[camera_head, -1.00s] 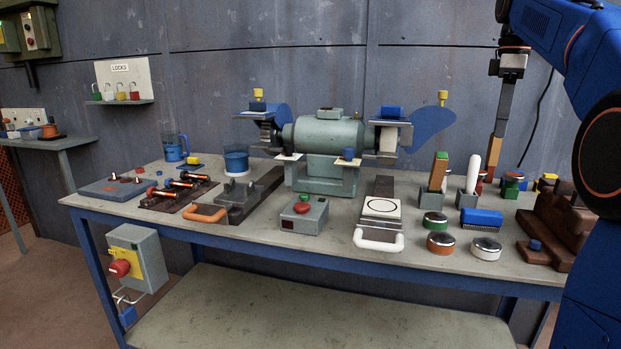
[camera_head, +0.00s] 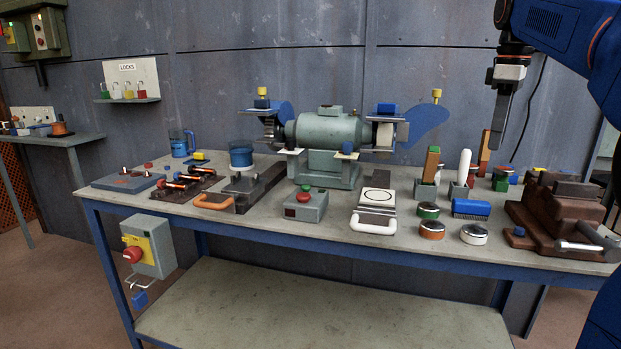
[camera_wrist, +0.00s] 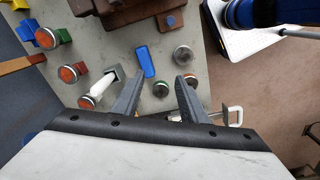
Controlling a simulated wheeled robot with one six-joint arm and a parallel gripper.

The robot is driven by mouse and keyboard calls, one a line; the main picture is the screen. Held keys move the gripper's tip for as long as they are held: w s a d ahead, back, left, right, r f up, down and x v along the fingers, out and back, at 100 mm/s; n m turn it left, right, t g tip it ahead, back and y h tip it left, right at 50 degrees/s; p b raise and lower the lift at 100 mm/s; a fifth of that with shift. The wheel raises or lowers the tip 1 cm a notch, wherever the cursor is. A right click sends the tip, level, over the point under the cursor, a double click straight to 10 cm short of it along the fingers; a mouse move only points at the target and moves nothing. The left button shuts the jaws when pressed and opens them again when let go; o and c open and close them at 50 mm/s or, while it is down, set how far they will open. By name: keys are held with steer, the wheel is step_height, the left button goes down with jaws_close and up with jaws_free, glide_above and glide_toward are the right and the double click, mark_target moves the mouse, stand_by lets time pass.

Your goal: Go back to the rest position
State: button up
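My gripper (camera_head: 502,125) hangs at the upper right in the head view, pointing down above the back right of the workbench (camera_head: 260,222). In the wrist view my gripper (camera_wrist: 158,97) shows two grey fingers standing well apart with nothing held between them. Beyond the fingers lie a blue brush (camera_wrist: 145,62), round tins (camera_wrist: 183,55) and a white-handled tool (camera_wrist: 101,90). In the head view the blue brush (camera_head: 471,208) and the white-handled tool (camera_head: 462,170) are on the bench, apart from my gripper.
A green bench grinder (camera_head: 328,133) stands at the bench's middle back. A brown vise (camera_head: 560,215) is at the right end. A wooden-handled tool (camera_head: 430,165) stands upright left of my gripper. A switch box (camera_head: 150,245) hangs at the front left.

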steer(key=s+a+f+m+t, duration=0.1)
steer(key=s+a+f+m, duration=0.2)
steer(key=s+f, duration=0.6)
steer(key=s+a+f+m+t, duration=0.1)
steer(key=s+a+f+m, duration=0.2)
steer(key=s+f, duration=0.6)
steer(key=s+a+f+m+t, duration=0.2)
steer(key=s+a+f, duration=0.4)
steer(key=s+f, duration=0.4)
step_height(320, 180, down, 6)
steer(key=shift+a+f+m, duration=0.15)
steer(key=shift+a+m, duration=0.2)
steer(key=shift+m, duration=0.55)
